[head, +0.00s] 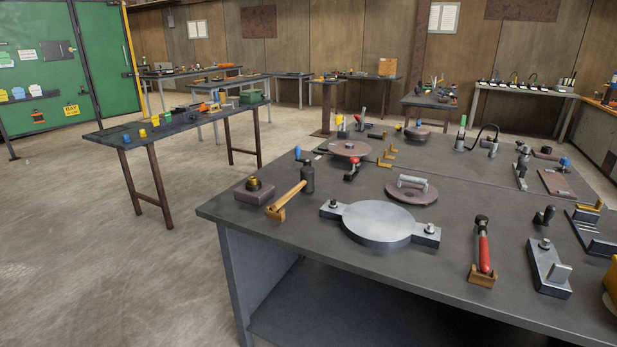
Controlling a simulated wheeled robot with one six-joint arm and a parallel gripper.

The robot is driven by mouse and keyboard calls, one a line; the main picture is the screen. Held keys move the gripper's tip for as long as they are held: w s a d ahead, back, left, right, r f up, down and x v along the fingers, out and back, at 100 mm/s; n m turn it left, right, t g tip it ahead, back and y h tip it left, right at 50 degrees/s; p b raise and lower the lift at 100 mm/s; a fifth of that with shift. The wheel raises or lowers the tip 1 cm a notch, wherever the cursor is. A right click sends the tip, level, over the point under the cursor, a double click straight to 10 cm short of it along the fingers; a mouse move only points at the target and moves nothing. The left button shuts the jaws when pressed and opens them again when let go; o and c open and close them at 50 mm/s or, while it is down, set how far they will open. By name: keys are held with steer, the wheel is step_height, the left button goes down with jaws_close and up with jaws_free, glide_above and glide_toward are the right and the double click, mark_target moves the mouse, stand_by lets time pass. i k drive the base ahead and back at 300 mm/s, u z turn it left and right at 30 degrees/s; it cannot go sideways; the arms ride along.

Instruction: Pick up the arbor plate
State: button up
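A round, smooth grey steel plate (378,222) with two flat ears lies on the near dark workbench, close to its front edge. It looks most like the arbor plate, but no label shows to confirm this. Each ear carries a small upright bolt or pin. Behind it lies a brown disc (402,197) with a grey bar handle on top. My gripper is not in view.
The dark workbench (270,224) also holds a wooden-handled mallet (290,200), a red-handled tool (484,252), a steel block fixture (549,268) and several other parts around the plate. Open concrete floor (110,265) lies to the left. Other tables stand behind.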

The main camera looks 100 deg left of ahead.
mark_target(410, 190)
steer(key=u, duration=2.75)
steer(key=i, duration=1.65)
steer(key=z, duration=0.05)
